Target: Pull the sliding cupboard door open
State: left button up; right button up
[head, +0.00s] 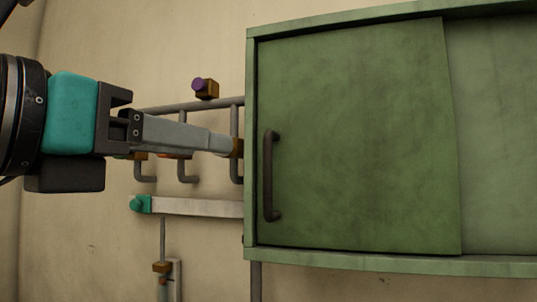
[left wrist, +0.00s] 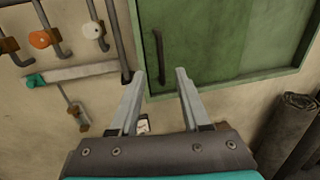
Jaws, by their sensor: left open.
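The green sliding door (head: 360,140) fills the left part of the cupboard front, its left edge close against the frame. It carries a dark upright bar handle (head: 267,175) near that edge. In the head view my left gripper (head: 235,147) comes in from the left, its tips just left of the handle and apart from it in the picture. In the left wrist view the open, empty left gripper (left wrist: 160,73) has the lower part of the handle (left wrist: 158,55) showing between its fingertips; the handle seems to lie beyond them. My right gripper is not in view.
Right of the door a paler green panel (head: 500,130) sits set back. Grey pipes (head: 180,107) with valve knobs and a pale bar (head: 200,208) are on the wall left of the cupboard. Dark rolls (left wrist: 290,135) stand at lower right in the left wrist view.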

aim_at(266, 155)
pick_arm(q)
jog(key=p+x, duration=0.1)
jog(key=x, duration=1.4)
jog(key=shift+p, duration=0.4)
jog(key=shift+s, duration=0.1)
grip_shut()
dwell(0.4)
